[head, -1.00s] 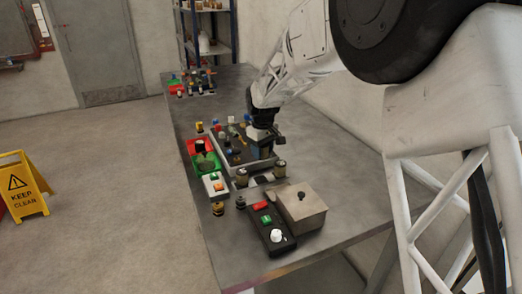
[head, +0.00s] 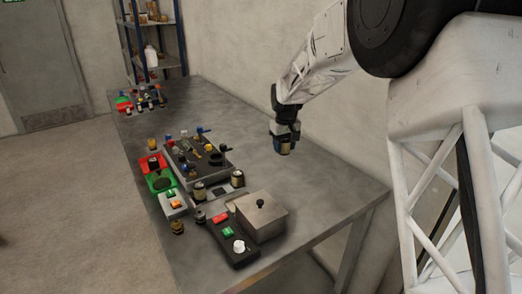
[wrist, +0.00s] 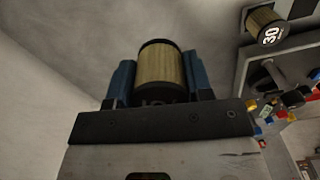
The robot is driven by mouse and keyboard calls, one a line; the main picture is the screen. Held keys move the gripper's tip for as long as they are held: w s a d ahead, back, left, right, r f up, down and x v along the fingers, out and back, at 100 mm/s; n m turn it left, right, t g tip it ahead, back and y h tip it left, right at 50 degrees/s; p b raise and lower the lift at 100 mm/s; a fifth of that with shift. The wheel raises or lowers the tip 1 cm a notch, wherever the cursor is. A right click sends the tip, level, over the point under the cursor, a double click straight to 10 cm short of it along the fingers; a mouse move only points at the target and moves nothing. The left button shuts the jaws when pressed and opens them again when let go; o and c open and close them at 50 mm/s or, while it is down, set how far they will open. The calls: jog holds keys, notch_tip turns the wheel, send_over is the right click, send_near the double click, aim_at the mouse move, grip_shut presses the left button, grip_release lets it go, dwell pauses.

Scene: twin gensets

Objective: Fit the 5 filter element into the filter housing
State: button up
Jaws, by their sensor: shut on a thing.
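My gripper (head: 285,146) is shut on a tan pleated filter element (head: 284,150), held up above the bare table to the right of the near genset. In the wrist view the filter element (wrist: 161,68) stands between the blue fingers of my gripper (wrist: 160,85). Its dark end band carries a marking that I cannot read for certain. Another filter element (wrist: 264,22) marked 30 is at the upper right of the wrist view. Two tan elements (head: 199,191) (head: 237,179) stand at the near genset's front edge. I cannot single out the filter housing with certainty.
The near genset (head: 205,168) carries several small coloured parts. Red (head: 151,164) and green (head: 160,181) trays lie left of it. A lidded metal box (head: 262,218) and a black control box (head: 233,245) stand in front. The table's right side is clear.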

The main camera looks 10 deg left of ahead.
jog(key=w+d+r+m, duration=0.1)
jog(key=w+d+m, duration=0.25)
jog(key=d, duration=1.05)
jog(key=w+d+r+m, duration=0.2)
jog(key=d+m, duration=0.2)
jog(key=d, duration=1)
jog(key=w+a+n, duration=0.2)
jog(key=a+n, duration=0.5)
jog(key=a, duration=2)
jog(key=shift+s+a+f+n, duration=0.65)
jog(key=shift+s+a+n, duration=0.45)
jog(key=shift+a, duration=3.5)
jog(key=shift+s+a+f+n, duration=0.65)
jog(key=shift+s+a+n, duration=0.45)
jog(key=shift+a, duration=3.5)
jog(key=shift+s+a+f+n, duration=0.65)
jog(key=shift+s+a+n, duration=0.45)
jog(key=shift+a, duration=3.5)
jog(key=shift+f, duration=0.15)
jog(key=shift+f, duration=1.85)
jog(key=shift+f, duration=0.7)
